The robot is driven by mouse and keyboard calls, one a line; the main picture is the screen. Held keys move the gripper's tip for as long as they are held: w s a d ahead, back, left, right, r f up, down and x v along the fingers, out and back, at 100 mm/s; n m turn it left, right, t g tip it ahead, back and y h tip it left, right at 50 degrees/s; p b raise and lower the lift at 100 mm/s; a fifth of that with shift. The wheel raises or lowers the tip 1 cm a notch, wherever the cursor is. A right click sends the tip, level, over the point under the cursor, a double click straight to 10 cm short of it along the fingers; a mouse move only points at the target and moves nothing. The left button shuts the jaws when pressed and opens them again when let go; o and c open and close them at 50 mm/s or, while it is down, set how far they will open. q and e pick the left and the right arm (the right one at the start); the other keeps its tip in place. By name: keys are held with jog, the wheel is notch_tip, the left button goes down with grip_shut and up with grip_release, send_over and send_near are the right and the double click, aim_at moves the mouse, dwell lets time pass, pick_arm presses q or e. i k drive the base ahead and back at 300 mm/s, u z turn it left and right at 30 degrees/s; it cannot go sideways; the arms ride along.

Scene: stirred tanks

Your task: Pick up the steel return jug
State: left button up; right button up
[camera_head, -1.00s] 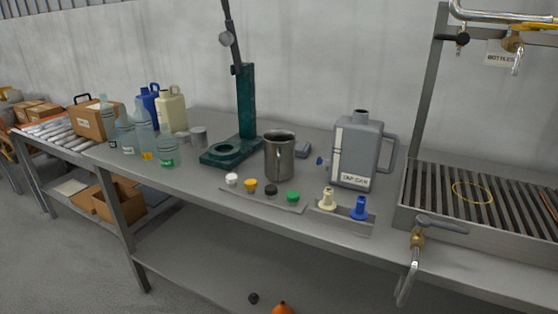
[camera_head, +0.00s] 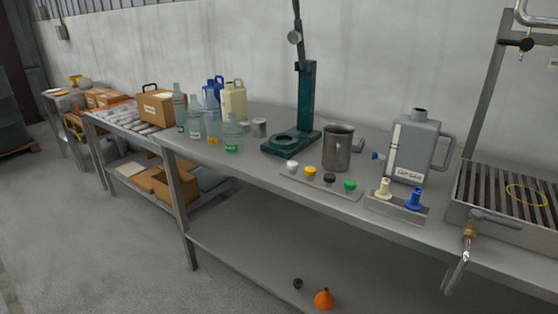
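The steel jug (camera_head: 337,150) stands upright on the grey workbench (camera_head: 245,168). It is an open-topped metal cylinder, with a handle showing at its right side. It stands to the right of the green press stand and behind the strip of coloured caps. Its inside is mostly hidden. Neither of my grippers shows in the head view.
A green press stand (camera_head: 305,100), a grey jerrycan (camera_head: 414,148), a cap strip (camera_head: 318,181) and a spout holder (camera_head: 396,206) surround the jug. Clear bottles (camera_head: 212,120) stand left. A slatted drain tray (camera_head: 510,195) is right. An orange funnel (camera_head: 324,299) lies below.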

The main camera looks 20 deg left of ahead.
aim_at(337, 141)
jog(key=u, duration=0.75)
jog(key=k, duration=1)
jog(key=u, duration=1.25)
jog(key=i, duration=2)
jog(key=z, duration=0.6)
jog(key=i, duration=1.3)
jog(key=z, duration=1.15)
